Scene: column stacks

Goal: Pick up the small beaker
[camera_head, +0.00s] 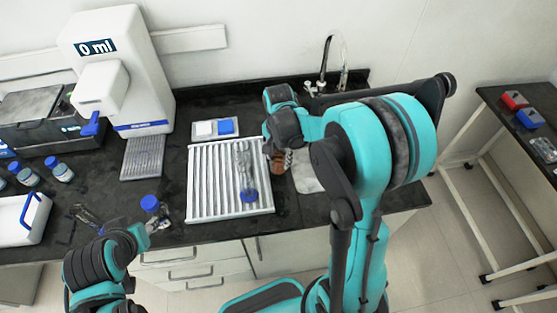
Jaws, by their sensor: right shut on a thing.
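My right gripper (287,156) is at the right edge of the white ribbed rack, partly hidden by my own arm. It is shut on a small vessel. A brown-tinted vessel (277,165) shows at its fingers; I cannot tell whether this is the small beaker. Clear glassware with a blue base (249,196) is on the white ribbed rack (203,185), left of the right gripper.
A blue-capped bottle (150,204) stands between the left arm and the rack. A white dispenser reading 0 ml (135,75) stands at the back. Several small bottles (61,172) are at the left. A sink tap (326,65) is behind the right arm. A side table (500,120) is at the right.

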